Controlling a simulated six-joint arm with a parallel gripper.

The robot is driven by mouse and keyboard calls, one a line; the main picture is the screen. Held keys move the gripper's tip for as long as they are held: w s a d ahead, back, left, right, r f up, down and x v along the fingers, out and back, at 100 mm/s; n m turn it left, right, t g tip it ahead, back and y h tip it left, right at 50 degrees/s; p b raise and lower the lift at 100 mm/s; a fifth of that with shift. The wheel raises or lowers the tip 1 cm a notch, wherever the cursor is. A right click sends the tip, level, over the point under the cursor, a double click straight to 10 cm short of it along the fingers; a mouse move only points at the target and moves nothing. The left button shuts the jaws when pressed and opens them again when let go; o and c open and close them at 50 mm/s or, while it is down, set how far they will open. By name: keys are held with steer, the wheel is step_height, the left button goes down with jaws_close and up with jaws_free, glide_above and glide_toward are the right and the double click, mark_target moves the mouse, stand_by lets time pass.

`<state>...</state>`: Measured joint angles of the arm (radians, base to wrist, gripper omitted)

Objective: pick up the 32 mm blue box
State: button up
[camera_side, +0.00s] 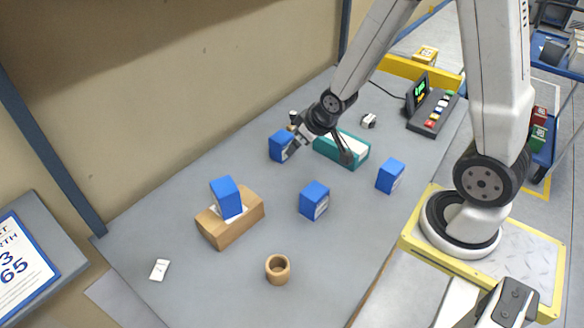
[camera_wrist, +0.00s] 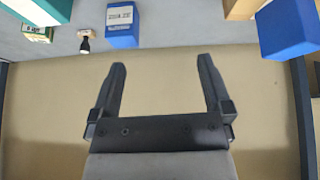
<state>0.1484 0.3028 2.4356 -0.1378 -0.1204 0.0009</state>
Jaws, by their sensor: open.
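Several blue boxes with white labels are in view; their sizes cannot be read, so I cannot tell which is the 32 mm one. One blue box (camera_side: 280,147) stands at the back near my gripper (camera_side: 319,157). Two more stand mid-table, a blue box (camera_side: 313,201) and another to its right (camera_side: 390,176). A fourth blue box (camera_side: 227,196) sits tilted on a brown carton. My gripper is open and empty above the table. In the wrist view, its fingers (camera_wrist: 160,64) are apart, with a blue box (camera_wrist: 122,28) beyond them and another blue box (camera_wrist: 287,30) at upper right.
A teal container (camera_side: 342,150) lies close to my gripper. The brown carton (camera_side: 232,230), a tan ring (camera_side: 278,270) and a white card (camera_side: 159,270) are at the front left. A button console (camera_side: 432,112) stands at the back right. The wall (camera_side: 170,90) borders the table.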

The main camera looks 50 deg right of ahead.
mark_target(284, 138)
steer(key=shift+w+d+f+t, duration=1.15)
steer(key=shift+d+f+t, duration=0.1)
steer(key=shift+d+f, duration=0.35)
steer(key=shift+w+d+f+t, duration=1.2)
steer(key=shift+d+f+t, duration=0.1)
steer(key=shift+d+f, duration=0.3)
steer(key=shift+w+d+f+t, duration=1.2)
steer(key=shift+d+f, duration=0.3)
steer(key=shift+d, duration=0.15)
steer(key=shift+x, duration=1.25)
steer(key=shift+w, duration=0.15)
steer(key=shift+x, duration=2.45)
steer(key=shift+a, duration=0.15)
